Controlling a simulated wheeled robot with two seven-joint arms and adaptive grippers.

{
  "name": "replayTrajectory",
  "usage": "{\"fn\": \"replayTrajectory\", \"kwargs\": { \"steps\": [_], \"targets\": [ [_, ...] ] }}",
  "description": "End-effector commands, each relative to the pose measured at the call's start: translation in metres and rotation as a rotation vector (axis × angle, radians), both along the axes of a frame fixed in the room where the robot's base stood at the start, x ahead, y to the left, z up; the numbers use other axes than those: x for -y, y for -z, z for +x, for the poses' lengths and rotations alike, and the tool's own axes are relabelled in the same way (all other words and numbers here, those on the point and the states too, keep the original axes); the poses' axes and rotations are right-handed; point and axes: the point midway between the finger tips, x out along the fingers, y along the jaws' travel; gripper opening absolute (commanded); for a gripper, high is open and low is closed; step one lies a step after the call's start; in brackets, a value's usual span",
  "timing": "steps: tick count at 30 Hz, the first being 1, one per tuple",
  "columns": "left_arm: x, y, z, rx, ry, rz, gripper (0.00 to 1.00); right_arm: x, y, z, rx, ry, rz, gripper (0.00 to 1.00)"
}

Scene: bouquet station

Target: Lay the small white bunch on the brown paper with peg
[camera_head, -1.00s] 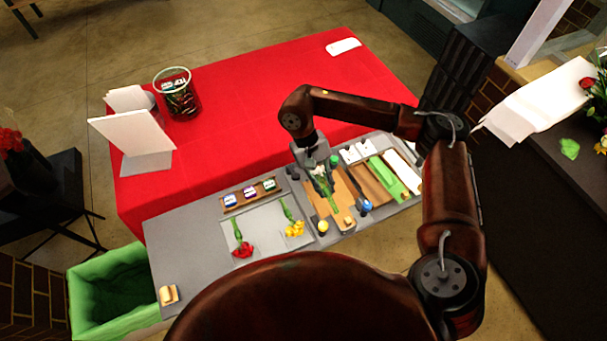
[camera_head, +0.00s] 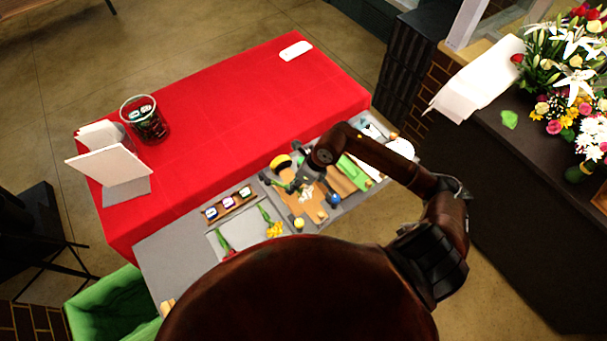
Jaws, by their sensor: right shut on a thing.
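My right gripper (camera_head: 289,184) is shut on the green stems of the small white bunch (camera_head: 306,194). The bunch's white heads point down and right in the picture, over a tan-brown sheet or board (camera_head: 302,209) on the grey work mat. A small light wooden piece, perhaps the peg, sits at its lower right end (camera_head: 321,215). I cannot tell whether the bunch touches the tan surface. Another brown sheet (camera_head: 341,184) lies just right of it. My gripper and forearm hide part of this area. My left gripper is not in view.
Green paper (camera_head: 355,174) lies at right. The red table (camera_head: 230,110) behind is mostly clear.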

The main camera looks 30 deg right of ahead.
Motion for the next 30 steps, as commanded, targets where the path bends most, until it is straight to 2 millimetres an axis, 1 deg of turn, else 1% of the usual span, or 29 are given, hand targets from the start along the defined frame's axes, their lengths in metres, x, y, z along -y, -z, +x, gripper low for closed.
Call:
{"fn": "replayTrajectory", "kwargs": {
  "steps": [1,4,7,10,13,20,30],
  "targets": [
    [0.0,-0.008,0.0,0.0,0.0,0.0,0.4,0.006,-0.006,-0.001,0.001,0.098,0.002,0.0],
    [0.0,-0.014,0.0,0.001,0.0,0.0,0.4,0.021,-0.009,0.0,0.0,0.282,0.001,0.0],
    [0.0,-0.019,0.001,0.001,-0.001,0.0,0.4,0.032,-0.012,0.001,-0.001,0.415,0.002,0.0],
    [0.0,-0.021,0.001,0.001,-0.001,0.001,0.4,0.039,-0.013,0.002,-0.003,0.496,0.002,0.0],
    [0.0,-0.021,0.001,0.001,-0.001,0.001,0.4,0.042,-0.012,0.002,-0.003,0.534,0.002,0.0],
    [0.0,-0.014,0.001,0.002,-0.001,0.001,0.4,0.043,-0.002,0.001,-0.006,0.54,0.002,0.0],
    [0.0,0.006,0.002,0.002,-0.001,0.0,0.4,0.043,0.028,0.002,-0.006,0.539,0.001,0.0]
  ]
}}
